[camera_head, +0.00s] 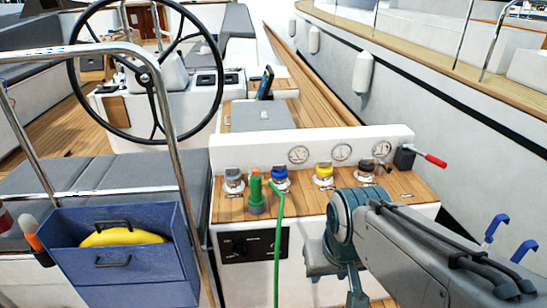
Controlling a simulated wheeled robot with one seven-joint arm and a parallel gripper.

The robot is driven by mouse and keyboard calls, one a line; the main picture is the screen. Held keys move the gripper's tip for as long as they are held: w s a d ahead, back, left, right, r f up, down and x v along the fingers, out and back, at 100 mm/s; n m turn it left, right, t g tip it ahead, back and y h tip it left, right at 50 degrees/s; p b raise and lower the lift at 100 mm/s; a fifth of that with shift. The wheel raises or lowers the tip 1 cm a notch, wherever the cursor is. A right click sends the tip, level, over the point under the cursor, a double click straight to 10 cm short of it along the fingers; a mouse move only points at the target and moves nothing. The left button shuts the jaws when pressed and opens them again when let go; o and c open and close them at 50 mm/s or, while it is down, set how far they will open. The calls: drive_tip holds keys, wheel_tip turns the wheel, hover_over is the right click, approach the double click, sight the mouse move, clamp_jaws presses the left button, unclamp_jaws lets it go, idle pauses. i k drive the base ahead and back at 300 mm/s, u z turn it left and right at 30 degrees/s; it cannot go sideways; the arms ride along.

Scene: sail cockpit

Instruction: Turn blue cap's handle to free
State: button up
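The blue cap (280,175) tops a small fitting on the wooden console top, in a row with grey, yellow and dark-topped ones. A green line (278,235) starts at the blue-capped fitting and hangs down the console front. A green upright piece (256,192) stands just left of the blue cap. The cap's handle is too small to make out, so its setting cannot be told. My arm comes in from the lower right, and its teal and grey wrist end (345,262) is in front of the console, below and right of the blue cap. My gripper's fingertips are not clearly visible.
The yellow-topped fitting (323,172) and dark-topped fitting (366,170) stand right of the blue cap. A red-handled lever (430,159) sticks out at the console's right end. A blue box (140,275) holding something yellow and a metal rail (178,165) are at left.

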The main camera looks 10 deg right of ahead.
sight(278, 166)
drive_tip(key=i, duration=0.95)
drive_tip(key=u, duration=0.55)
